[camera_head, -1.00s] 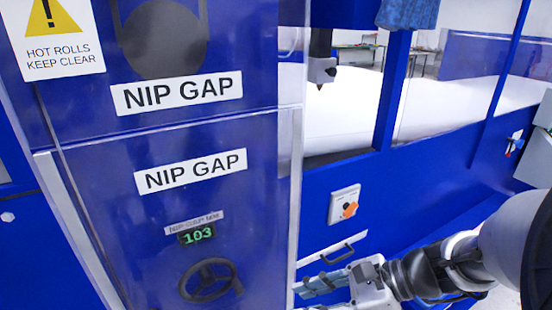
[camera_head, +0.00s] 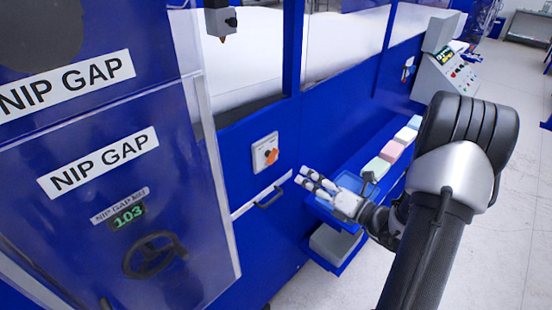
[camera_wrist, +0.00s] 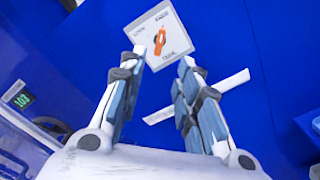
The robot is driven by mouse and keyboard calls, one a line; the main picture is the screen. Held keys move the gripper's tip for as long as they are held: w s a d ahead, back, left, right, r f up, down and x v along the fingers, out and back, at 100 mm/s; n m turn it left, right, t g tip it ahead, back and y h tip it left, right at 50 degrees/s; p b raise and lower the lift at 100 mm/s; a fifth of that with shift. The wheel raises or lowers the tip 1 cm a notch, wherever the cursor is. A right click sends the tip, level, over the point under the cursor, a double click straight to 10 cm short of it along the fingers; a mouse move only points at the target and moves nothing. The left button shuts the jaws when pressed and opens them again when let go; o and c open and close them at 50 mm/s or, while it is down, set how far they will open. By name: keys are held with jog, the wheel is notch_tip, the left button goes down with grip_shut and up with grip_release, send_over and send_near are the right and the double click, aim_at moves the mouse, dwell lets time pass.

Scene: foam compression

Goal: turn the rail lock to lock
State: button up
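The rail lock looks to be the orange rotary knob (camera_head: 271,156) on a pale square plate (camera_head: 259,148) on the blue machine wall. In the wrist view the orange knob (camera_wrist: 160,42) sits on its plate (camera_wrist: 170,30) beyond the fingertips, with small lettering too blurred to read for certain. My gripper (camera_head: 303,179) is to the right of and below the plate in the head view, apart from it. In the wrist view my gripper (camera_wrist: 163,62) has its two fingers spread with nothing between them.
A dark handle (camera_head: 270,198) and a pale strip lie below the plate. A blue shelf with pink (camera_head: 392,151) and green (camera_head: 376,168) blocks stands by my arm. A handwheel (camera_head: 154,255) and display (camera_head: 128,216) are at left. A control console (camera_head: 445,75) stands behind.

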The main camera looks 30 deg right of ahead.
aim_at(275, 158)
jog(key=x, duration=1.3)
jog(key=shift+c, duration=0.3)
grip_shut()
